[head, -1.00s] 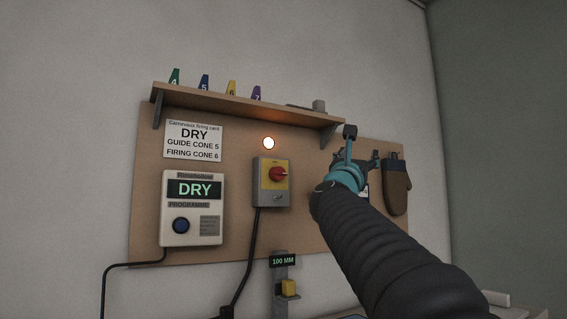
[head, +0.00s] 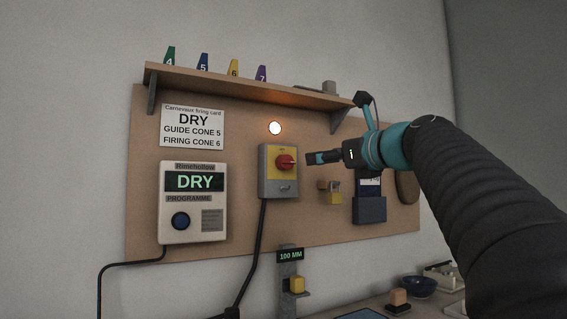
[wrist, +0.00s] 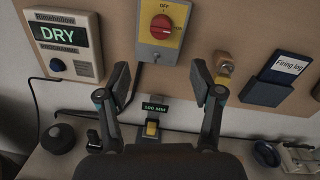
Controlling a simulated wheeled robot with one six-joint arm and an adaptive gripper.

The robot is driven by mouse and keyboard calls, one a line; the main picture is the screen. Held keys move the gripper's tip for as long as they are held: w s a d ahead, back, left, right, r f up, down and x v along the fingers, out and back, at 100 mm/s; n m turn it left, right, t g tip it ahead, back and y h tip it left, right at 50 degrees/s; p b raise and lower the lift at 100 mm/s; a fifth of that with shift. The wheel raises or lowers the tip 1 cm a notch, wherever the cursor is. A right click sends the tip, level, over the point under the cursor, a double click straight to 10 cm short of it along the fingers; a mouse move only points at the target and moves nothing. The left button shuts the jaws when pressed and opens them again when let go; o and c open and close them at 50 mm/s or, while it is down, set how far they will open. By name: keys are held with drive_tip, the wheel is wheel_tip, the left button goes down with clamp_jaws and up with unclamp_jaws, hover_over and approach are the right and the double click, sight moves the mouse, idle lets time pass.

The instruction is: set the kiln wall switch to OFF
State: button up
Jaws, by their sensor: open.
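The kiln wall switch (head: 278,184) is a grey box with a yellow plate and a red rotary knob (head: 286,162), fixed to the brown board. In the wrist view the red knob (wrist: 162,27) is at the top middle, with OFF printed above it and a second mark to its right that is too small to read surely. I cannot tell for sure which mark the knob points at. My gripper (head: 312,158) is just right of the knob in the head view, apart from it. In the wrist view its two fingers (wrist: 160,82) are spread and empty, below the switch.
Left of the switch is a controller (head: 193,225) reading DRY. A lamp (head: 275,128) glows above the switch. Right of it hang a yellow padlock (head: 334,198) and a firing log holder (head: 370,209). A shelf (head: 250,84) with numbered cones runs above. A 100 MM stand (head: 290,268) is below.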

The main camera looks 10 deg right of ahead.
sight(289, 162)
drive_tip(key=p+x, duration=0.2)
drive_tip(key=x, duration=1.1)
drive_tip(key=shift+w+f, duration=0.1)
drive_tip(key=shift+w, duration=0.2)
